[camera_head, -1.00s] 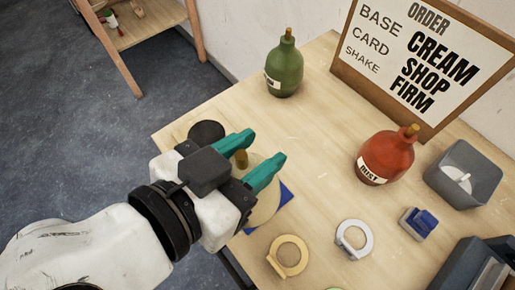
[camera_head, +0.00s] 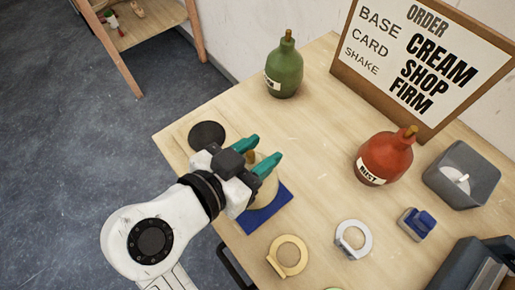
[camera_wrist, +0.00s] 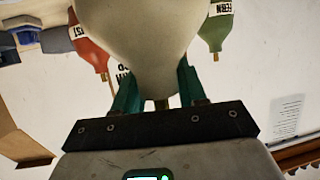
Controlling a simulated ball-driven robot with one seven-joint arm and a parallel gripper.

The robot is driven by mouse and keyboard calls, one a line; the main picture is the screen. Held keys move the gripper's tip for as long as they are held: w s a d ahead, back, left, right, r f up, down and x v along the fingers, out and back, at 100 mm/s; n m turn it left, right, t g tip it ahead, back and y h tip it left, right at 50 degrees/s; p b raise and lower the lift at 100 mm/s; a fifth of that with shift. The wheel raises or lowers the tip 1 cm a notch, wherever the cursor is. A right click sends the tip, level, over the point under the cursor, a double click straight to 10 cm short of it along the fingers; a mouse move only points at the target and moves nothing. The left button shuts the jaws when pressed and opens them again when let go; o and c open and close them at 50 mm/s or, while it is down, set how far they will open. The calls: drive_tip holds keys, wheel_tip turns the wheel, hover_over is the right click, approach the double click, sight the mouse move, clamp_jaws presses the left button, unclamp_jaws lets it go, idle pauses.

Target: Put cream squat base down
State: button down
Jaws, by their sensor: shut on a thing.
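My gripper (camera_head: 259,153) has teal fingers and is shut on the neck of the cream squat base (camera_head: 266,188). In the head view the cream base is mostly hidden behind my gripper and overlaps the blue mat (camera_head: 265,213) at the table's left side. I cannot tell whether it touches the mat or table. In the wrist view the rounded cream body (camera_wrist: 145,32) fills the upper middle, with its neck between the fingers.
A green bottle (camera_head: 285,72) and a red bottle (camera_head: 384,160) stand apart. A black disc (camera_head: 207,134) lies left.

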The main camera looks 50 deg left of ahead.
drive_tip(key=shift+r, duration=0.1)
drive_tip(key=c, duration=0.6)
unclamp_jaws()
drive_tip(key=shift+f, duration=0.2)
drive_tip(key=shift+r, duration=0.25)
drive_tip(key=b+v, duration=0.1)
drive_tip(key=v, duration=1.1)
drive_tip(key=shift+f, duration=0.1)
